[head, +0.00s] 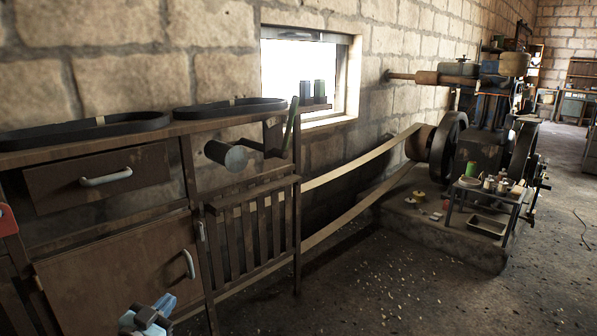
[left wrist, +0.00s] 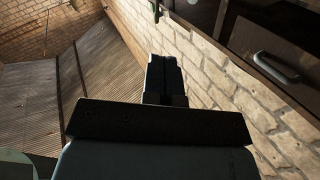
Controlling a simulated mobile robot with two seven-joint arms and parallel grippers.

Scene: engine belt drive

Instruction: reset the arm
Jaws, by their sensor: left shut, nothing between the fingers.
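My left gripper (head: 150,316) shows at the bottom edge of the head view, low in front of the wooden cabinet (head: 118,275). Its fingers (left wrist: 164,78) are together in the left wrist view, with nothing between them. The gripper looks apart from the cabinet, though the exact distance is hard to tell. The rest of my left arm is below the picture in the head view. My right gripper is in neither view.
Two black belts (head: 80,132) lie on the cabinet top. A drawer handle (head: 106,177) and a door handle (head: 189,264) stick out in front. A flat drive belt (head: 365,152) runs to the engine (head: 478,145) at right. Open floor (head: 375,290) lies between.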

